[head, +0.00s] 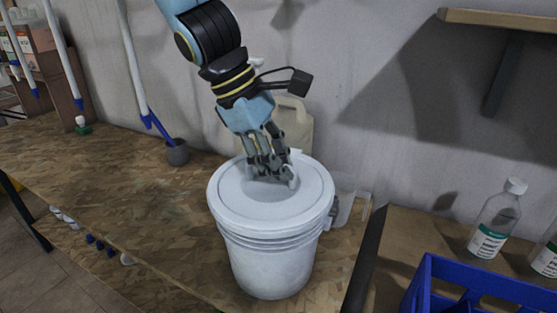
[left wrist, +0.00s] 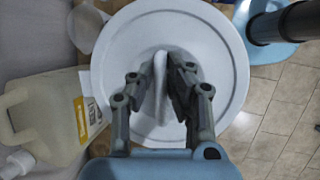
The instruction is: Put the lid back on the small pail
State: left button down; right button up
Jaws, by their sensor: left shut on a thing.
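The small pail (head: 268,262) is white and stands upright on the wooden bench near its right end. Its round white lid (head: 240,199) lies over the pail's mouth and looks level; whether it is pressed down all round I cannot tell. The lid (left wrist: 218,38) fills the middle of the left wrist view. My left gripper (head: 270,176) comes down from above onto the lid's middle. In the left wrist view its fingers are shut on the lid's upright grip (left wrist: 160,78). The pail's body is hidden under the lid there. My right gripper is not in view.
A beige jug (head: 298,122) stands behind the pail and shows left in the wrist view (left wrist: 45,118). A blue crate (head: 480,285) and clear bottles (head: 494,222) are at the right. The bench left of the pail is mostly clear.

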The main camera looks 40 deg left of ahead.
pick_arm(q)
jog(key=c, duration=0.8)
grip_release()
jog(key=shift+o, duration=0.2)
notch_tip(320, 180, up, 7)
jog(key=p, duration=0.7)
grip_shut()
dwell(0.3)
dwell(0.8)
jog(key=shift+f, duration=0.1)
